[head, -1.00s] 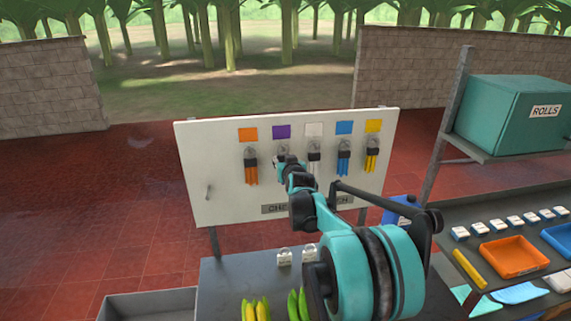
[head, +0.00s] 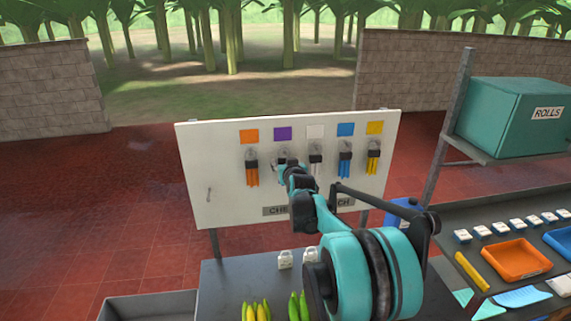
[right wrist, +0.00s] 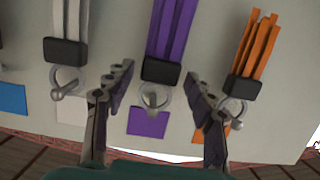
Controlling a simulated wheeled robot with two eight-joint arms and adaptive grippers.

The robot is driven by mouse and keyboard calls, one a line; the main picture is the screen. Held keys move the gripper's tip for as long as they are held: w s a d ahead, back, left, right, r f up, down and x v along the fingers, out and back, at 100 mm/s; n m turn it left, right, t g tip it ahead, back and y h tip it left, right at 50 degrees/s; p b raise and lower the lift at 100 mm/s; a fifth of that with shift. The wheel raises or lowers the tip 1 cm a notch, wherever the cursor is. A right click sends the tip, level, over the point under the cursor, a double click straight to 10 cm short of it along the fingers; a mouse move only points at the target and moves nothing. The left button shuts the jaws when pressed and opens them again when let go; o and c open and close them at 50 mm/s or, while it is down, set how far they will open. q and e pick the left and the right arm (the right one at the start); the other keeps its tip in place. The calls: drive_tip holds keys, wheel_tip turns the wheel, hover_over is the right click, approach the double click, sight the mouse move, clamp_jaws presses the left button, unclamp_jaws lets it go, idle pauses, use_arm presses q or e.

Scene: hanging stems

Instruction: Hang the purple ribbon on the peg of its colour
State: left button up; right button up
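The purple ribbon (right wrist: 172,30) hangs from its black clip (right wrist: 161,69); the wrist picture is upside down. Its metal ring (right wrist: 155,96) appears to sit around the peg at the purple square (right wrist: 148,122). The head view also shows the purple square (head: 283,134), with the ribbon largely hidden behind my arm. My right gripper (right wrist: 157,80) is open, one finger on each side of the ring and clip, with gaps visible to both. It also shows small in the head view (head: 289,168). My left gripper is not in view.
Orange (head: 252,173), white (head: 316,166), blue (head: 345,164) and yellow (head: 373,162) ribbons hang under their squares on the white board (head: 220,190). The orange and white ones are close beside my fingers. A dark table (head: 230,275) stands in front.

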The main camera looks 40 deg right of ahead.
idle(0.3)
drive_tip(key=v, duration=1.2)
